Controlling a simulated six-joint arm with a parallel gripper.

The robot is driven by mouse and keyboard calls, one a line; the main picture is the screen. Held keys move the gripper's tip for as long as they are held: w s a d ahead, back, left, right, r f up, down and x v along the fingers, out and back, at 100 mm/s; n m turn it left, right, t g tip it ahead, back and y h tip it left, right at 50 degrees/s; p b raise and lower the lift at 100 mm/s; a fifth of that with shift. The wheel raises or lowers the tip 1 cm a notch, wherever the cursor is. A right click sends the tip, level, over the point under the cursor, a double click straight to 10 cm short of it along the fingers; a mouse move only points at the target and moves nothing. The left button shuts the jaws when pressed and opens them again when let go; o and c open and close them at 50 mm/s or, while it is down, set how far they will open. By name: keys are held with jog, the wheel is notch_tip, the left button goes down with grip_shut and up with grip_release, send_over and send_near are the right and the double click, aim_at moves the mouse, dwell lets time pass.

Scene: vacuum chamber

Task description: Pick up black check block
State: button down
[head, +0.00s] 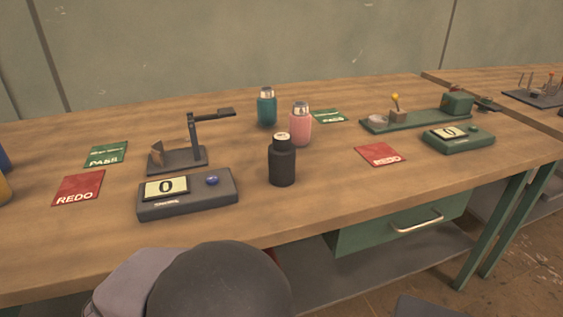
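I cannot make out anything that is clearly a black check block. The most block-like black thing is a black bottle-shaped cylinder (282,165) with a pale top, standing upright near the middle of the table. A black device (188,196) with a display reading 0 and a blue button lies left of it. Behind that device is a dark stand (192,150) with an upright post and a short arm at its top. My gripper is not in view; a dark rounded part at the bottom edge seems to belong to my arm.
Teal (266,109) and pink (300,126) bottles stand close behind the black one. Red REDO cards (78,188) (380,154) and green PASS cards (106,154) (329,116) lie flat. A green device (458,139) and green fixture (415,121) are right. The wooden table (330,205) is bare along its front.

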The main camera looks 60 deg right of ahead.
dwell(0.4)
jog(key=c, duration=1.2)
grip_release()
